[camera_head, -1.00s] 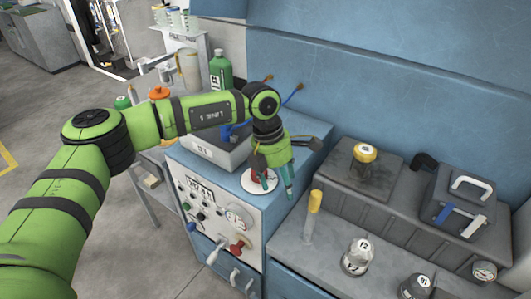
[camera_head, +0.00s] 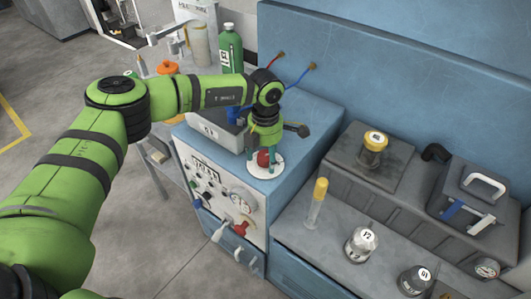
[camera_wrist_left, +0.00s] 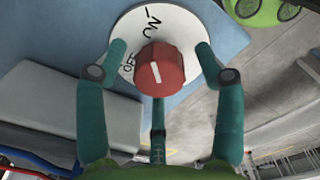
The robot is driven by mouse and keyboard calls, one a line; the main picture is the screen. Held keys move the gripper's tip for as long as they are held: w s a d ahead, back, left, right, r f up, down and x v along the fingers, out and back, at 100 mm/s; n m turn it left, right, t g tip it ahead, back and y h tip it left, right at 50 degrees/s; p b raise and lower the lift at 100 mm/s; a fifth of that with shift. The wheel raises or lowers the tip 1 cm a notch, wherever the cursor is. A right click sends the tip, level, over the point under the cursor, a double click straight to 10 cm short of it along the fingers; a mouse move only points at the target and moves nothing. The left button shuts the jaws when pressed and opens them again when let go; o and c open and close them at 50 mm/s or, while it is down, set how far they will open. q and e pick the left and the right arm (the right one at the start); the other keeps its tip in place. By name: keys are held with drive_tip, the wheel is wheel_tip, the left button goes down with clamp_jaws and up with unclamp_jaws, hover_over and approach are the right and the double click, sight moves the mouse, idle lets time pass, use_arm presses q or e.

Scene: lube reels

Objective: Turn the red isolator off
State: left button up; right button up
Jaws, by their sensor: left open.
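The red isolator knob (camera_head: 264,158) sits on a white round plate (camera_head: 277,171) on top of the blue cabinet. In the left wrist view the knob (camera_wrist_left: 160,67) has a white line on its face, and the plate (camera_wrist_left: 181,24) carries black ON and OFF lettering. My left gripper (camera_head: 265,150) points down over the knob, partly hiding it. In the left wrist view its teal fingers (camera_wrist_left: 160,62) are open and spread around the knob, with visible gaps at both sides. My right gripper is not in view.
The cabinet front (camera_head: 218,193) has knobs, a gauge and a red handle. A grey box (camera_head: 212,134) stands beside the plate, left of the gripper. A green bottle (camera_head: 230,50) is behind. Yellow-topped and clear containers stand on the grey bench (camera_head: 322,243) at right.

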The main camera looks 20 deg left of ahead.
use_arm(q)
drive_tip(key=c, duration=1.2)
drive_tip(key=shift+o, duration=0.2)
drive_tip(key=shift+f+n+b, duration=0.1)
drive_tip(key=shift+n+b, duration=0.8)
drive_tip(key=shift+n, duration=1)
drive_tip(key=n+b, duration=0.1)
drive_tip(key=n, duration=0.3)
drive_tip(key=shift+n+b, duration=0.3)
drive_tip(key=shift+b, duration=0.1)
drive_tip(key=n+b, duration=0.1)
drive_tip(key=n, duration=0.4)
drive_tip(key=shift+b, duration=0.35)
drive_tip(key=shift+n+b, duration=0.5)
drive_tip(key=shift+n, duration=1.8)
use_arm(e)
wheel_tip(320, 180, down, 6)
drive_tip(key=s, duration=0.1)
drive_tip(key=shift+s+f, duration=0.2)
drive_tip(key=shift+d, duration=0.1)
use_arm(q)
drive_tip(key=o, duration=1.2)
drive_tip(key=shift+c, duration=0.2)
